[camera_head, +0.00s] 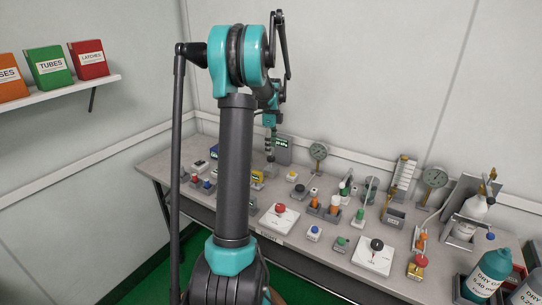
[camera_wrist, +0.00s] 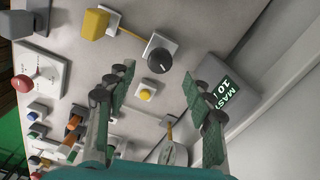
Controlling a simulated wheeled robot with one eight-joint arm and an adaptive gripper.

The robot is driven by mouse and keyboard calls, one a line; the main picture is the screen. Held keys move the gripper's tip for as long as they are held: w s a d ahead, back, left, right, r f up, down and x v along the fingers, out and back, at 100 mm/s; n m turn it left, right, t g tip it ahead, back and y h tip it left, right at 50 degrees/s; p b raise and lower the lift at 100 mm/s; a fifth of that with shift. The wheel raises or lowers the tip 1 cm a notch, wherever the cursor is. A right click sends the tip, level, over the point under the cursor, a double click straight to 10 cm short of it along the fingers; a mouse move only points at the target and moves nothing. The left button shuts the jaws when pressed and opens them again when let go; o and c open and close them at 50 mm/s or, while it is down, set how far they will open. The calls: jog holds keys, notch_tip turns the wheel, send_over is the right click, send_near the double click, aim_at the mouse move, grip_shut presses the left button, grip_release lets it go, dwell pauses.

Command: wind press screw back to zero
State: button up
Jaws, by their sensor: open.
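I cannot tell for sure which part is the press screw. My gripper (camera_wrist: 160,80) is open, with its two green-padded fingers spread and nothing between them. It also shows in the head view (camera_head: 270,152), small and pointing down over the back left of the bench. In the wrist view a black knob (camera_wrist: 160,55) on a pale plate lies just beyond the fingertips, apart from them. A yellow button (camera_wrist: 147,95) shows between the fingers. A round dial gauge stands behind the bench items (camera_head: 319,151), and another stands farther right (camera_head: 434,177).
A red knob on a white plate (camera_head: 280,208) and a black knob on a white plate (camera_head: 376,244) sit near the bench front. Bottles (camera_head: 489,270) crowd the right end. My arm hides part of the bench.

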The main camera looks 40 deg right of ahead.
aim_at(271, 157)
jog(key=shift+f, duration=2.4)
jog(key=c, duration=1.2)
